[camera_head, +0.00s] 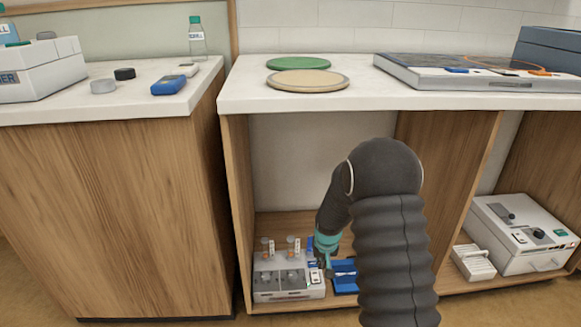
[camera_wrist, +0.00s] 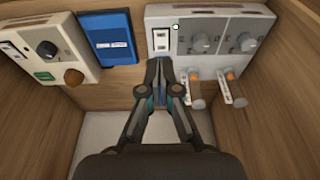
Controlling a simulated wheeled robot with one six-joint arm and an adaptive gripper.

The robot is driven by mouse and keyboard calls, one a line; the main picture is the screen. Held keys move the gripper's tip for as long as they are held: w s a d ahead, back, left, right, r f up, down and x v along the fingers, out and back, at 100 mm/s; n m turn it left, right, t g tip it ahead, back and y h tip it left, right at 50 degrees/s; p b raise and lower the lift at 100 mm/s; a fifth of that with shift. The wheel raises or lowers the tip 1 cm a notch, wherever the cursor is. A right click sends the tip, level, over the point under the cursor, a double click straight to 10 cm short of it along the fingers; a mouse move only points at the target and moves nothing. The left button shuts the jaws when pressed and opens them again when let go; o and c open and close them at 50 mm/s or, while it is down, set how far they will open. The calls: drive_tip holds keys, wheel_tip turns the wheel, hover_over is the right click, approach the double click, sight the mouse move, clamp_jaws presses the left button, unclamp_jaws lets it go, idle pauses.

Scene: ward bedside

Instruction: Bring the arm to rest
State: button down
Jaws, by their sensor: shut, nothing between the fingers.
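My gripper (camera_wrist: 160,72) is shut and empty in the wrist view, its dark fingers with teal parts pointing into the lower cabinet bay. In the head view my gripper (camera_head: 328,272) hangs low in the open bay under the counter, partly hidden by my own arm. It is in front of or above a grey-white device with knobs (camera_head: 287,276) and a blue case (camera_head: 344,276). In the wrist view the blue case (camera_wrist: 103,40) lies left of the fingers and the device (camera_wrist: 220,35) lies to the right. I cannot tell whether the fingertips touch the device.
Wooden side panels (camera_wrist: 265,95) bound the bay. A white box device (camera_head: 525,235) stands lower right. The counter (camera_head: 355,97) above carries a green disc (camera_head: 298,63), a tan disc (camera_head: 307,80) and a flat grey case (camera_head: 480,72). The left counter (camera_head: 60,108) holds bottles and small items.

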drive_tip(key=s+f+g, duration=0.1)
drive_tip(key=s+g, duration=0.1)
drive_tip(key=s, duration=0.4)
drive_tip(key=s+r+t, duration=0.5)
drive_tip(key=s+r, duration=2.3)
drive_tip(key=r, duration=0.5)
drive_tip(key=shift+s, duration=0.4)
